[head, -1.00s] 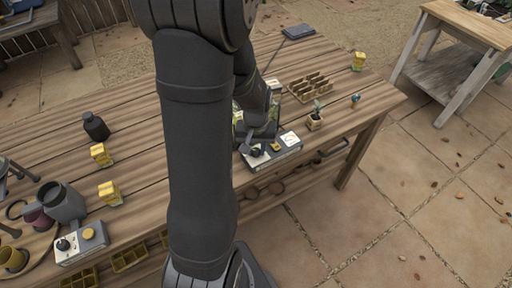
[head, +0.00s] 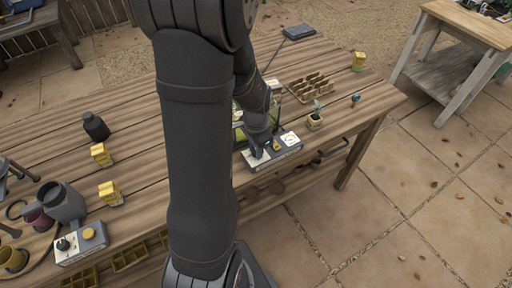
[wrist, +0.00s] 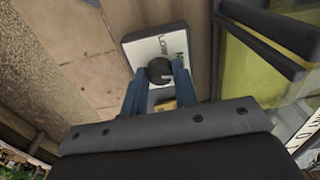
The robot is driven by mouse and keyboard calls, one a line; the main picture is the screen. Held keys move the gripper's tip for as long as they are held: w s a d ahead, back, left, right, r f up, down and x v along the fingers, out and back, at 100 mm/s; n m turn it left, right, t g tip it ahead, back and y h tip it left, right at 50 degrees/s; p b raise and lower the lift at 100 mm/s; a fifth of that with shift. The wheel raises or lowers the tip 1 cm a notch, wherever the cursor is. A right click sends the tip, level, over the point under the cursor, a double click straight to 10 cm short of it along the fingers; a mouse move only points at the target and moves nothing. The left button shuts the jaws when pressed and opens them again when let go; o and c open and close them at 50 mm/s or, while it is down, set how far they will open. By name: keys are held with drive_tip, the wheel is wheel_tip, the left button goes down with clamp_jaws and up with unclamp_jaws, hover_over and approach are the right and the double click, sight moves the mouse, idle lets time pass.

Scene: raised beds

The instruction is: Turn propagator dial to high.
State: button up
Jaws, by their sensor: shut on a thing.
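The propagator's control box (head: 285,152) sits near the table's front edge, with a white gauge face and a small yellow knob on top. Its black round dial (wrist: 159,69) shows in the wrist view over a white label with lettering, part of which reads "Low". A pale pointer mark shows on the dial, but its exact setting is hard to tell. My gripper (wrist: 160,76) is shut on the dial, one blue finger at each side. In the head view my gripper (head: 258,151) reaches down to the box and hides the dial.
A clear-walled propagator box with yellow-green inside (wrist: 255,68) stands close beside my gripper. A potted seedling (head: 315,120) and an egg-box tray (head: 312,89) are nearby. A second box with a dial and yellow knob (head: 82,244) stands at the left.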

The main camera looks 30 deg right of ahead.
drive_tip(key=m, duration=0.5)
drive_tip(key=shift+m, duration=0.3)
drive_tip(key=m, duration=0.4)
drive_tip(key=shift+m, duration=0.7)
drive_tip(key=o, duration=1)
wheel_tip(320, 180, up, 17)
drive_tip(key=shift+r, duration=0.2)
drive_tip(key=shift+f, duration=0.15)
